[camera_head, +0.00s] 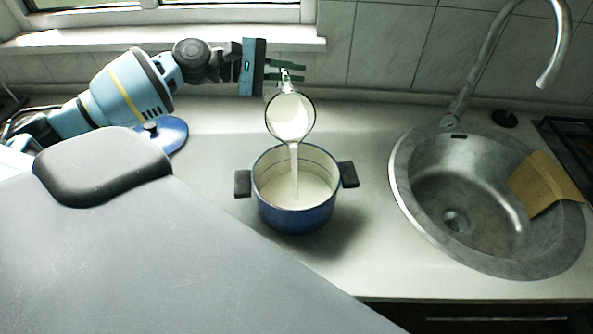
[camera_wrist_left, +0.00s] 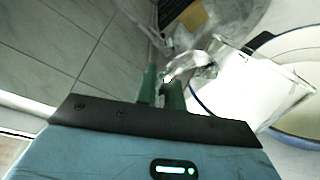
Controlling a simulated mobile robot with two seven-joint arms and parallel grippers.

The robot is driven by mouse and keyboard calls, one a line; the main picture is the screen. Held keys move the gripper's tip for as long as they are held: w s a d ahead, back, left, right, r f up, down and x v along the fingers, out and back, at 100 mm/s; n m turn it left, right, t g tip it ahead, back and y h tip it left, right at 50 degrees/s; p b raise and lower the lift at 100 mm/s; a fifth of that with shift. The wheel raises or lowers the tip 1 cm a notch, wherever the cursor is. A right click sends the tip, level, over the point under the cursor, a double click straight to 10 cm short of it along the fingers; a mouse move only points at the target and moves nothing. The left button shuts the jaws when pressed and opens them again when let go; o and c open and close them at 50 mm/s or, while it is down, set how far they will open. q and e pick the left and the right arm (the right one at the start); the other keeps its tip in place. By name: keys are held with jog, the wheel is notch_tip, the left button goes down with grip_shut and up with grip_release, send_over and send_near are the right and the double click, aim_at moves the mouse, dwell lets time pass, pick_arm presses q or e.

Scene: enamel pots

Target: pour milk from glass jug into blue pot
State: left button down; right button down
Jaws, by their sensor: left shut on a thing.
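My left gripper (camera_head: 285,71) is shut on the handle of the glass jug (camera_head: 290,117). The jug is tilted above the blue pot (camera_head: 296,216), with its mouth towards the pot. A white stream of milk (camera_head: 294,166) runs from the jug into the pot, and white milk shows inside the pot. The pot stands upright on the counter, with a dark handle on each side. In the left wrist view, my green fingers (camera_wrist_left: 162,88) are at the glass handle, and the jug (camera_wrist_left: 240,88) with white milk is beside the pot rim (camera_wrist_left: 300,45). My right gripper is not in view.
A round metal sink (camera_head: 463,222) with a tap (camera_head: 490,45) is to the right of the pot, and a tan cloth (camera_head: 543,184) lies over its edge. A blue lid (camera_head: 172,133) lies behind at left, partly hidden by my arm. The tiled wall and window sill are close behind my gripper.

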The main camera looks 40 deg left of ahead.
pick_arm(q)
jog(key=shift+d, duration=0.1)
jog(key=shift+s+r, duration=0.1)
jog(key=shift+s, duration=0.05)
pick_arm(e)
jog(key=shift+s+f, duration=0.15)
pick_arm(q)
jog(key=shift+m, duration=0.3)
jog(key=shift+d, duration=0.1)
jog(key=shift+s+d, duration=0.1)
jog(key=shift+s, duration=0.1)
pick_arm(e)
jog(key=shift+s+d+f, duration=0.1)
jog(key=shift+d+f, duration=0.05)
pick_arm(q)
jog(key=shift+s+d+m+b, duration=0.25)
jog(key=shift+m+b, duration=0.15)
jog(key=shift+m, duration=0.1)
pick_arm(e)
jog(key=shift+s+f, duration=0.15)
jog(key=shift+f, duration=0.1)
